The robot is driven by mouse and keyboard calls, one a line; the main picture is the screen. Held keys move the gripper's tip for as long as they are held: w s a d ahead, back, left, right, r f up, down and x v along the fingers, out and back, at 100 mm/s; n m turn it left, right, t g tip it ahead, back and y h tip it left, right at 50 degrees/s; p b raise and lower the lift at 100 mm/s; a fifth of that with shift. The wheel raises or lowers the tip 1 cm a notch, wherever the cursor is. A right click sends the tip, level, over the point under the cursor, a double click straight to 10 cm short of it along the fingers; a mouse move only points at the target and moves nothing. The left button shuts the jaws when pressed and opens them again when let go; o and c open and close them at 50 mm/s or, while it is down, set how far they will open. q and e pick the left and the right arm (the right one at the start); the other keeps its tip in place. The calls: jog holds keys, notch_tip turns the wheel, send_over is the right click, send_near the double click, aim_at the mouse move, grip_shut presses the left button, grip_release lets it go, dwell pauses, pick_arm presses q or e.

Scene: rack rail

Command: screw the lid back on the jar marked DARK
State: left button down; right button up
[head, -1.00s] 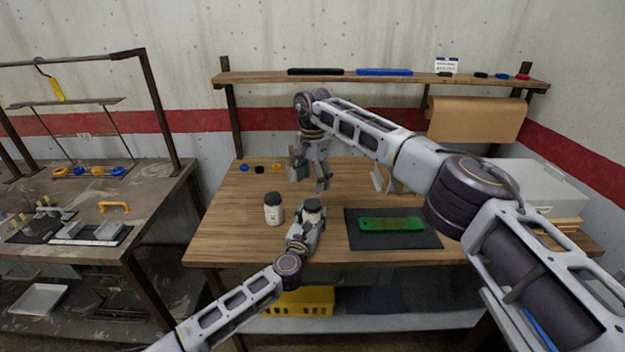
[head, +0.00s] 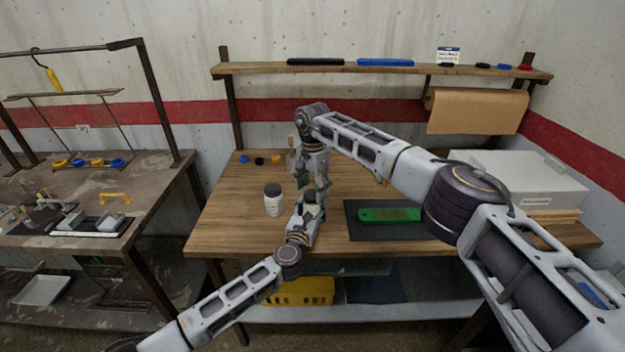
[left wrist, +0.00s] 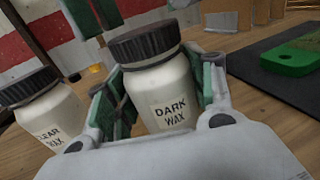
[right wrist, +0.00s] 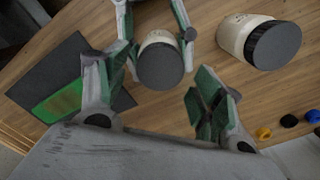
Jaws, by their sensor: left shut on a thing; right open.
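The jar marked DARK WAX (left wrist: 168,95) is white and stands upright on the bench. Its dark ridged lid (left wrist: 145,44) sits on its mouth; I cannot tell how tightly. The lid also shows in the right wrist view (right wrist: 160,66). My left gripper (head: 308,205) is shut around the jar's body, its green pads on either side (left wrist: 160,100). My right gripper (right wrist: 157,100) is open above the jar, its fingers spread to either side and nothing between the pads. In the head view, the arms partly hide the jar.
A second white jar marked CLEAR WAX (left wrist: 45,108), with a dark lid, stands left of the held jar. A green piece (head: 389,215) lies on a black mat (head: 425,238) to the right. Small blue, black and yellow rings (head: 260,160) lie at the back left.

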jog(key=shift+f, duration=0.85)
jog(key=c, duration=1)
jog(key=shift+c, duration=0.3)
